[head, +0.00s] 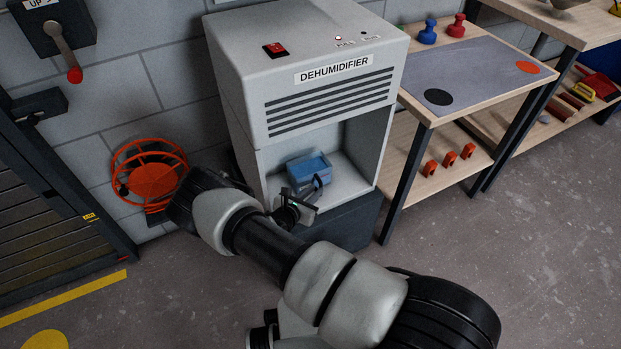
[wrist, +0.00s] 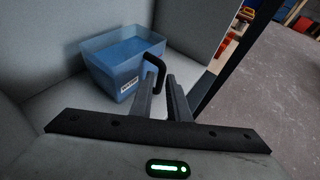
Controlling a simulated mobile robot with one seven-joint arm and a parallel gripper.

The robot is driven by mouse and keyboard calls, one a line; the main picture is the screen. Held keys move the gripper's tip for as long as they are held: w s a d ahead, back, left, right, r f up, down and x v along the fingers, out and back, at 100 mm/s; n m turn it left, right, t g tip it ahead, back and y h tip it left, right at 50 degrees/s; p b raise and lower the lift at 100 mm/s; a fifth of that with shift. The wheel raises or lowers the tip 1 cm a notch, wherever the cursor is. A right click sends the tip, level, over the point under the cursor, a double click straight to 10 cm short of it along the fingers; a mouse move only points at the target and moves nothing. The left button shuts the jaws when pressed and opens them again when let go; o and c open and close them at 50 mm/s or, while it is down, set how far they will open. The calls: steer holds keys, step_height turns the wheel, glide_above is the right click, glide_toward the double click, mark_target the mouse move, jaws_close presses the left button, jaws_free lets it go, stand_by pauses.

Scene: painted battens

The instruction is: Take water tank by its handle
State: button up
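The water tank (wrist: 115,62) is a translucent blue open-topped box with a white label on its front. It sits in the lower bay of the dehumidifier (head: 322,70), and the head view also shows the tank (head: 307,167). Its black bent handle (wrist: 157,66) sticks out from the front, towards my gripper. My gripper (wrist: 161,76) is at the handle with its two fingers apart. The handle's outer bar shows in the gap between the fingertips. I cannot tell whether either finger touches it. In the head view my gripper (head: 302,203) is small and partly hidden by my wrist.
An orange hose reel (head: 150,172) hangs on the wall at left. The floor in front is clear.

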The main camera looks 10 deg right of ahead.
mark_target(320, 184)
steer(key=b+x, duration=0.1)
steer(key=x, duration=0.1)
steer(key=b+x, duration=0.1)
steer(key=x, duration=0.2)
steer(key=shift+s+f, duration=0.15)
steer(key=shift+f, duration=0.05)
steer(key=shift+d, duration=0.15)
jaws_close()
stand_by(1.0)
steer(key=shift+w+r, duration=0.25)
